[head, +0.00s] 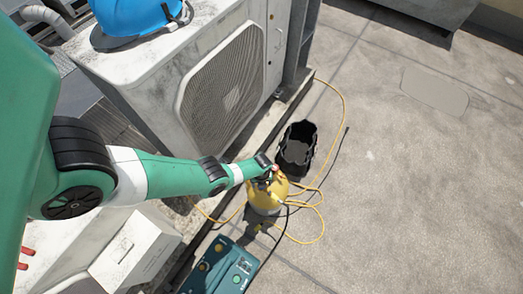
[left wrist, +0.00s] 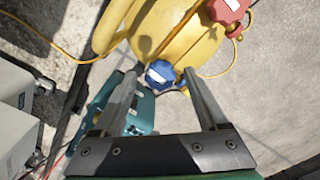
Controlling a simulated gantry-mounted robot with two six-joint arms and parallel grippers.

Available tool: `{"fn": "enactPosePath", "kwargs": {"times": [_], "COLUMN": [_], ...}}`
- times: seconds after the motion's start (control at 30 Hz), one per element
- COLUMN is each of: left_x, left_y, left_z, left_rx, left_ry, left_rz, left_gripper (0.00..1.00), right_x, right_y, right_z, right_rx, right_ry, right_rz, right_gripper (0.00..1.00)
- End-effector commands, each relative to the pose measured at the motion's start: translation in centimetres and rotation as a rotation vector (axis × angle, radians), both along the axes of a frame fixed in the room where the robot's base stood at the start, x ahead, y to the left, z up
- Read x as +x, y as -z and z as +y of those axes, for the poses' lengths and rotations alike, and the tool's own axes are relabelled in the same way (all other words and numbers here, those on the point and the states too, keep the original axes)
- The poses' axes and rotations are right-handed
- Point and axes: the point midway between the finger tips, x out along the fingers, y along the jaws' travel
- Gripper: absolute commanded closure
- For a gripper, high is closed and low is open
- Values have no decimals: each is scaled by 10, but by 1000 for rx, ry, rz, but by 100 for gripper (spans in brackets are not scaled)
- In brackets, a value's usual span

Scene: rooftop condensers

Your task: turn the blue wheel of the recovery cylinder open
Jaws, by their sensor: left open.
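The yellow recovery cylinder (head: 264,196) stands on the roof floor near the middle of the head view; its yellow top (left wrist: 185,35) fills the upper part of the left wrist view. The blue wheel (left wrist: 160,75) lies between the two fingertips of my left gripper (left wrist: 161,72), which is open around it with the fingers apart. Whether either finger touches the wheel I cannot tell. A red wheel (left wrist: 226,10) sits on the cylinder further up and right. In the head view my left arm reaches the cylinder top and hides the blue wheel. My right gripper is out of view.
A teal machine (head: 222,268) stands just below the cylinder in the head view. A black open crate (head: 297,148) is behind it. A yellow hose (head: 322,222) and a black cable loop on the floor. A condenser unit (head: 190,75) with a blue helmet (head: 135,15) stands at upper left. Floor at right is clear.

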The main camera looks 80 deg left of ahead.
Motion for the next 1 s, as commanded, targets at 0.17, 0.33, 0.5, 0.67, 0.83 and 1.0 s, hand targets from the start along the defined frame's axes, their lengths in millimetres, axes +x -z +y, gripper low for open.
{"fn": "enactPosePath", "kwargs": {"times": [0.17,0.33,0.5,0.67,0.83,1.0], "left_x": [0,0,0,0,0,0], "left_y": [-1,-1,-1,-1,-1,-1], "left_z": [0,0,0,0,0,0], "left_rx": [0,0,0,0,0,0], "left_ry": [0,0,0,0,-12,-61], "left_rz": [0,0,0,0,0,0], "left_gripper": [28,58,89,100,100,100], "right_x": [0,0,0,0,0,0], "right_y": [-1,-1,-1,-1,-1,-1], "right_z": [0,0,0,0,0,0], "right_rx": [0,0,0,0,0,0], "right_ry": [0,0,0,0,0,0], "right_rz": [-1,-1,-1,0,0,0], "right_gripper": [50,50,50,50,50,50]}}
